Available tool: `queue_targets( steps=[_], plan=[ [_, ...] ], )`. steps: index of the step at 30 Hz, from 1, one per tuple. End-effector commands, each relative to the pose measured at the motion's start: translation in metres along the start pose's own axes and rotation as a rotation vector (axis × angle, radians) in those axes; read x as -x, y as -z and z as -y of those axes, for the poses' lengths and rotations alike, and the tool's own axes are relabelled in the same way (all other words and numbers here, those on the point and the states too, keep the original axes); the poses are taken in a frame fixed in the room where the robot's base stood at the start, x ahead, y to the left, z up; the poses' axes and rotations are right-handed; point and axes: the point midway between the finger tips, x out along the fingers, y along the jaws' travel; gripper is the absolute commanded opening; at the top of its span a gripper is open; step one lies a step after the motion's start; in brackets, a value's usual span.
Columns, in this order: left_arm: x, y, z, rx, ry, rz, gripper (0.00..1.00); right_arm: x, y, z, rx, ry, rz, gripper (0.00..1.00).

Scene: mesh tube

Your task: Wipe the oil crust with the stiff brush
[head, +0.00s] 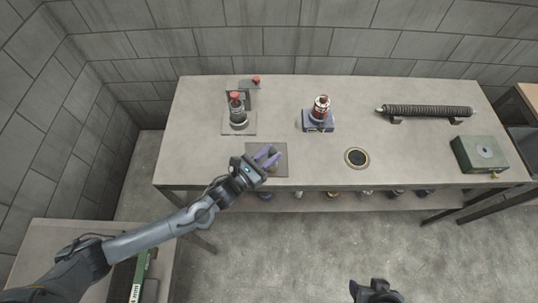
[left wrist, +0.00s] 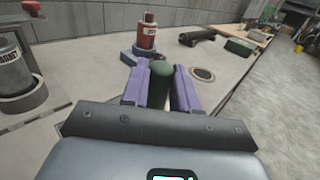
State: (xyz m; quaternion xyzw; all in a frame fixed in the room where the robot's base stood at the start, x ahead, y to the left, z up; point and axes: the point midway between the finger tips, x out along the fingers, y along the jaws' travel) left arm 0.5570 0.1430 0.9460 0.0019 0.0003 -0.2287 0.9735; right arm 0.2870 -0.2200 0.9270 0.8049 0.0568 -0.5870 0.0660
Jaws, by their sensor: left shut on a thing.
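My left gripper (head: 268,157), with purple fingers, is over a dark square plate (head: 280,171) near the bench's front edge. In the left wrist view its fingers (left wrist: 160,90) close on both sides of a dark green, round-ended piece (left wrist: 160,72). This looks like the handle of the stiff brush; no bristles show. To the right, a round brass-rimmed disc with a dark face (head: 357,157) lies flat on the bench; it also shows in the left wrist view (left wrist: 202,74). I cannot tell whether its dark face is the oil crust.
A red-topped canister (head: 238,110) stands back left, and a red-and-white bottle on a blue-grey base (head: 318,122) stands mid-bench. A dark mesh tube (head: 428,111) lies back right, with a green box (head: 479,154) at the right end. The bench between bottle and disc is clear.

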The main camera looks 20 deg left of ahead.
Motion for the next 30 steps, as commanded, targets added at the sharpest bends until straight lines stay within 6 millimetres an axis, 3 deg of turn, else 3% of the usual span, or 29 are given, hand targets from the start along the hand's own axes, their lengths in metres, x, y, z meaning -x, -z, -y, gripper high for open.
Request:
queue_targets(
  steps=[1, 15, 30],
  plan=[
    [0.000, -0.010, 0.000, 0.000, 0.001, 0.002, 0.00, 0.009, 0.004, -0.001, 0.000, 0.000, -0.003, 0.64],
    [-0.003, -0.051, 0.003, 0.000, 0.007, 0.003, 0.00, 0.043, 0.015, 0.000, -0.007, 0.005, -0.005, 0.64],
    [-0.003, -0.052, 0.003, 0.000, 0.007, 0.003, 0.00, 0.044, 0.015, 0.001, -0.009, 0.008, -0.003, 0.64]
  ],
)
